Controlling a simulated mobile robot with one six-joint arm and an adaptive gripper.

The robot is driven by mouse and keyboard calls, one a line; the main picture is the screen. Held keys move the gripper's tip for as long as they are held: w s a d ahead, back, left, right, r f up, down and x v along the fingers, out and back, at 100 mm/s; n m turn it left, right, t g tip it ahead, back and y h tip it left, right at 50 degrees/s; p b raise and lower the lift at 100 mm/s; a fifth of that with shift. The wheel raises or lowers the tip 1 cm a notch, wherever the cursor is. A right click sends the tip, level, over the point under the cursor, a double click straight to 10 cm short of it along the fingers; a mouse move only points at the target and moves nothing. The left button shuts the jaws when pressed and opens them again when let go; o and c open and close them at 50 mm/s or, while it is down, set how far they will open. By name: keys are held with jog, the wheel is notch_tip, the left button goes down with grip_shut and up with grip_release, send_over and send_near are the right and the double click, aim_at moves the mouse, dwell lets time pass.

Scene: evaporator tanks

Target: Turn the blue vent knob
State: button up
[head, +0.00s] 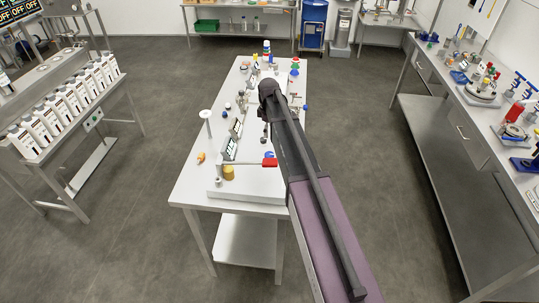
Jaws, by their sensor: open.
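My dark arm reaches from the lower right over the white bench in the head view and bends down at its far end. My gripper (265,128) is small and partly hidden below that bend, open, above the equipment on the bench. A small blue part (269,155) shows just behind a red handle (270,162), close to my arm. Another small blue part (306,107) shows at the right of my arm, near the bench's right edge. I cannot tell which is the blue vent knob. No contact with either is visible.
The white bench (188,190) carries a raised white base (235,193), a yellow cylinder (229,173), a white post (207,122) and tilted dark displays (231,148). A rack of white bottles (60,108) stands left, a cluttered steel bench (470,115) right. Grey floor between is clear.

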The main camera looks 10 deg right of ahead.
aim_at(269, 154)
jog(key=shift+f+b, duration=6.4)
jog(key=shift+f, duration=0.2)
jog(key=c, duration=1.1)
